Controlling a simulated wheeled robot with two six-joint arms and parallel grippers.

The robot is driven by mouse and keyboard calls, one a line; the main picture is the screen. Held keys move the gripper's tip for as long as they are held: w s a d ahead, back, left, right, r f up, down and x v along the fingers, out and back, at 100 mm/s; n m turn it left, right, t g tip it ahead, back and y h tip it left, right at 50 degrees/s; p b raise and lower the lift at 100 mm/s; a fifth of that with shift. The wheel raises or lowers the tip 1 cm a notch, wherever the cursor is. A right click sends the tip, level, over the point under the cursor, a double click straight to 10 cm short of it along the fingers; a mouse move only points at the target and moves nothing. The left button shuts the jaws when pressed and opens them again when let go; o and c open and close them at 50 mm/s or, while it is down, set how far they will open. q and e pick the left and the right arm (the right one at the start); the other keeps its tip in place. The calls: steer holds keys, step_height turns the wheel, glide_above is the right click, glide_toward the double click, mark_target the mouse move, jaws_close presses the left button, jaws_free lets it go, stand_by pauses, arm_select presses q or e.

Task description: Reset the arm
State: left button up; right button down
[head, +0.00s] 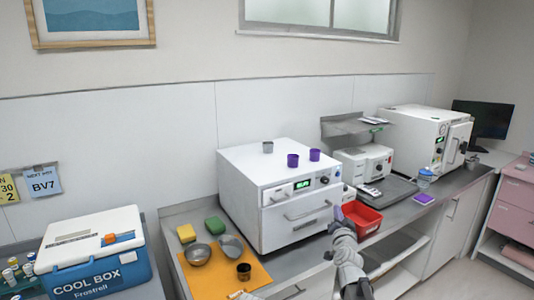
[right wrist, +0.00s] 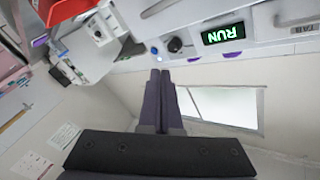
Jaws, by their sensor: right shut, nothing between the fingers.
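My right arm (head: 348,262) reaches up from the bottom of the head view. Its gripper (head: 339,213) is in front of the right side of the white machine, beside the red tray. In the right wrist view, which is upside down, the two dark fingers (right wrist: 160,72) lie together, shut with nothing between them. That view also shows part of the machine's front with a green RUN display (right wrist: 223,33) and a dark knob. My left arm is not in the head view.
The white machine (head: 250,190) carries a grey cup and two purple cups. The red tray (head: 378,217) is close to my right gripper. An orange mat (head: 215,283) with bowls lies left. A cool box (head: 95,225) stands far left. A purple item (head: 424,198) lies right.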

steer(key=s+a+f+n+g+y, duration=0.35)
steer(key=s+a+f, duration=0.3)
steer(key=a, duration=0.25)
steer(key=s+a+f+n+g+y, duration=0.3)
steer(key=s+a+f+n+g, duration=0.25)
steer(key=a+f, duration=0.35)
steer(key=s+f+n+g+h, duration=0.1)
steer(key=s+f+g+h, duration=0.1)
steer(key=s, duration=0.6)
steer(key=s+f+g+h, duration=0.1)
steer(key=s+f+g, duration=0.2)
steer(key=s, duration=0.5)
steer(key=s+f+n+g+h, duration=0.1)
steer(key=s+g, duration=0.3)
steer(key=s, duration=0.5)
steer(key=shift+d+f+n+g+h, duration=0.15)
steer(key=shift+f+n+g+h, duration=0.15)
steer(key=shift+f+h, duration=0.45)
steer(key=shift+r, duration=0.1)
